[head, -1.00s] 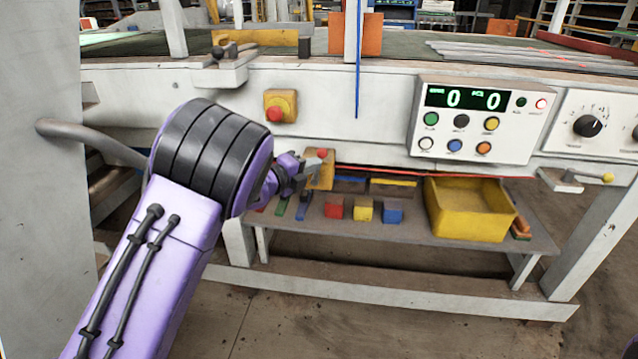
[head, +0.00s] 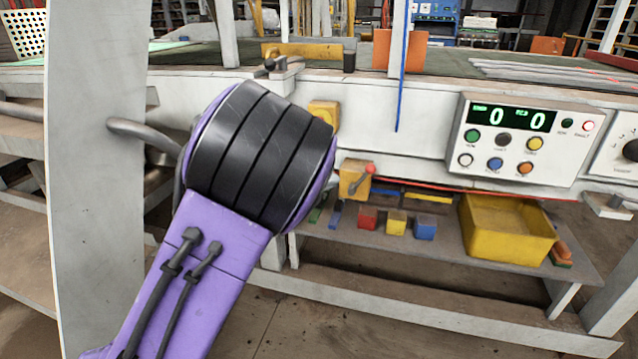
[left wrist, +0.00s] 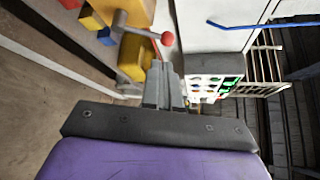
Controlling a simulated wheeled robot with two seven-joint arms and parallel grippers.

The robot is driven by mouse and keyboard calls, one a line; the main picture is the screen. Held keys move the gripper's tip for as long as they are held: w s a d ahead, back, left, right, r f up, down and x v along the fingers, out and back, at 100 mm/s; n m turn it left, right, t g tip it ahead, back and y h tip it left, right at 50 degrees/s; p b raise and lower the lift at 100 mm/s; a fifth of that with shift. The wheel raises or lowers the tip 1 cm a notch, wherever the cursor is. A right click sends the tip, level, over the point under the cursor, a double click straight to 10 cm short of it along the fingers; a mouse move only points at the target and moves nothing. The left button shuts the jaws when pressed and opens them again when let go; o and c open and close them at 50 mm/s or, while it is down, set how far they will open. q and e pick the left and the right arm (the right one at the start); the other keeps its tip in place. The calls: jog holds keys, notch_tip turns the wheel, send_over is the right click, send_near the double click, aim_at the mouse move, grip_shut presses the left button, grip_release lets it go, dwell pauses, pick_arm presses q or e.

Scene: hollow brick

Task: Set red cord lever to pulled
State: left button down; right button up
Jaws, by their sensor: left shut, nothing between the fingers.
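The red cord lever is a grey arm with a red ball (head: 370,169) on a yellow box (head: 350,183) under the machine's front edge. In the head view its arm slants up to the right. A red cord (head: 440,188) runs right from near the box. In the left wrist view the red ball (left wrist: 168,39) and yellow box (left wrist: 134,58) lie just beyond my left gripper (left wrist: 162,66). Its fingers are shut and empty, seemingly apart from the lever. In the head view my own left arm hides this gripper. My right gripper is not in view.
Red, yellow and blue blocks (head: 396,224) and a yellow bin (head: 505,232) sit on the lower shelf. A control panel (head: 517,140) is at right. A grey rail (head: 145,130) and white post (head: 95,180) are close left of my arm.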

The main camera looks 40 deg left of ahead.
pick_arm(q)
jog(key=v, duration=0.3)
jog(key=shift+r, duration=0.1)
dwell(0.4)
